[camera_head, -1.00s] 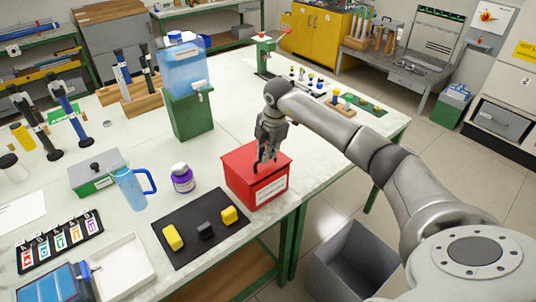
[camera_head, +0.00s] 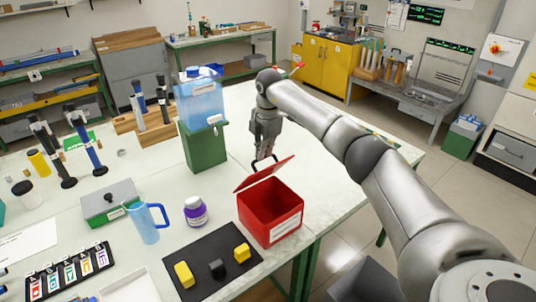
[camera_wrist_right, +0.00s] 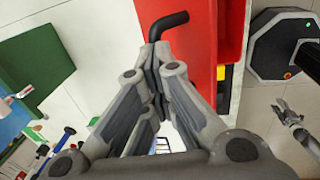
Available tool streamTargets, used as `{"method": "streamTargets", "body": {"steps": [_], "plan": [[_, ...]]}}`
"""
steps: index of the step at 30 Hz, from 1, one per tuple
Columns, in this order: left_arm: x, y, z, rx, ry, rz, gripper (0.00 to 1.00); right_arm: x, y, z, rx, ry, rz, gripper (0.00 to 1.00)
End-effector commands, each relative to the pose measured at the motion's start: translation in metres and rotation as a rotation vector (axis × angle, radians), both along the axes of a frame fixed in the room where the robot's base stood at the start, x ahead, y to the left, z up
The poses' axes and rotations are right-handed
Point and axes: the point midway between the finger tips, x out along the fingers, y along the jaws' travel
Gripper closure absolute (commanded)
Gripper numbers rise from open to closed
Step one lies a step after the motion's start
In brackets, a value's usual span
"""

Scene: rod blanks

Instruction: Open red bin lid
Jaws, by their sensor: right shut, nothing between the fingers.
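The red bin (camera_head: 257,222) stands near the table's front edge in the head view, with a white label on its front. Its red lid (camera_head: 270,174) is raised at a slant along the back, so the bin's inside shows. My right gripper (camera_head: 264,160) is shut and empty just behind the lid's upper edge. In the right wrist view its fingers (camera_wrist_right: 157,62) are beside the red lid (camera_wrist_right: 193,60) and close to the black bent handle (camera_wrist_right: 168,24); I cannot tell whether they touch. A small grey gripper, apparently my left (camera_wrist_right: 287,115), shows at the right edge, its jaws unclear.
A black mat (camera_head: 207,262) with yellow and dark blocks lies left of the bin. A purple-labelled bottle (camera_head: 195,212), a blue mug (camera_head: 147,222) and a green stand with a blue tank (camera_head: 205,146) stand nearby. The table right of the lid is clear.

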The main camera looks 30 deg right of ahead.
Motion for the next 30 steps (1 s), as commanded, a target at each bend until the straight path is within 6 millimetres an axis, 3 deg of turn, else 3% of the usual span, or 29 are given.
{"method": "streamTargets", "body": {"steps": [1, 7, 21, 30], "plan": [[0.001, -0.001, -0.002, -0.001, -0.001, 0.000, 0.60, -0.003, 0.003, -0.014, 0.000, 0.012, 0.004, 0.91], [0.004, -0.001, -0.002, -0.001, -0.006, 0.000, 0.60, -0.003, 0.004, -0.014, 0.002, 0.010, 0.005, 0.68], [-0.002, -0.001, -0.002, -0.001, 0.002, 0.001, 0.60, -0.003, 0.004, -0.013, 0.003, 0.007, 0.008, 0.68], [-0.002, -0.001, 0.005, -0.001, 0.002, 0.001, 0.60, -0.005, -0.005, -0.002, 0.000, 0.009, 0.006, 0.68]]}}
